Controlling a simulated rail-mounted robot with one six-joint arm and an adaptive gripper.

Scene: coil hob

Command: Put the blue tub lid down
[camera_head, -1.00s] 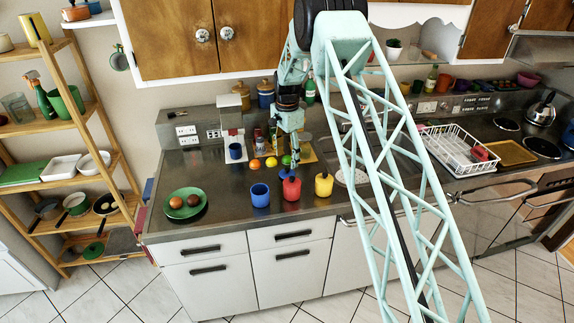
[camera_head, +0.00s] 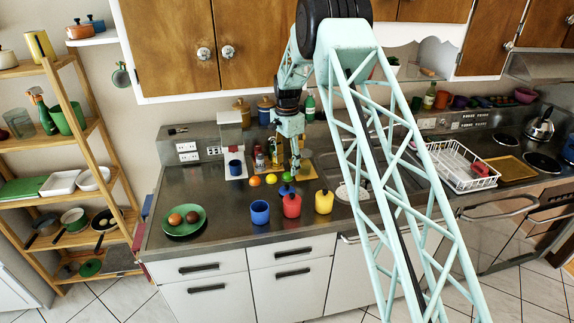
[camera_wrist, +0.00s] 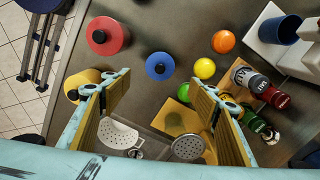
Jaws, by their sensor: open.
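The blue tub lid (camera_wrist: 160,66), a round blue disc with a dark knob, lies flat on the steel counter in the wrist view. It is apart from the red tub (camera_wrist: 107,36) and the yellow tub (camera_wrist: 85,80). In the head view my gripper (camera_head: 294,172) is above the counter behind the tubs. The blue tub (camera_head: 260,212) stands left of the red one.
Orange, yellow and green round fruits (camera_head: 271,179) lie behind the tubs. Bottles and cans (camera_wrist: 255,90) stand close to my right finger in the wrist view. A green plate (camera_head: 184,220) is at the left.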

